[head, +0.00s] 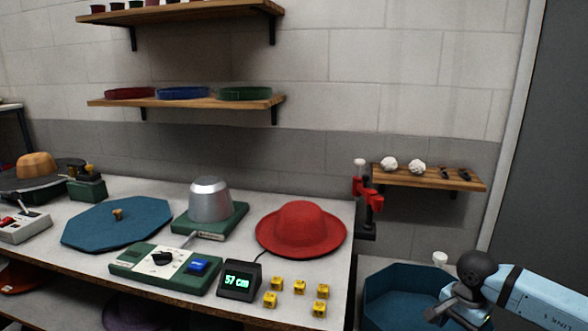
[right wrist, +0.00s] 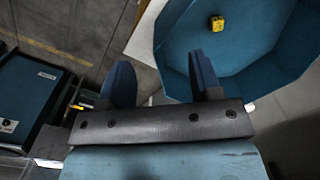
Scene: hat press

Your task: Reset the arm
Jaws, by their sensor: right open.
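My right arm (head: 535,295) comes in from the right edge in the head view, light blue with a black joint. My right gripper (head: 438,314) is low in that view, at the front of the blue octagonal bin (head: 392,278). In the right wrist view the right gripper (right wrist: 163,78) has its two dark blue fingers spread, with nothing between them. The blue bin (right wrist: 172,45) lies beyond the fingers there, with a yellow cube (right wrist: 217,23) inside it. My left gripper is not in view.
The table holds a red hat (head: 300,228), a metal hat block (head: 209,200), a green control box (head: 165,270), a display (head: 240,281) reading 57 cm and several yellow cubes (head: 299,287). A blue octagonal board (head: 118,222) lies left. A red clamp (head: 368,193) stands at the right edge.

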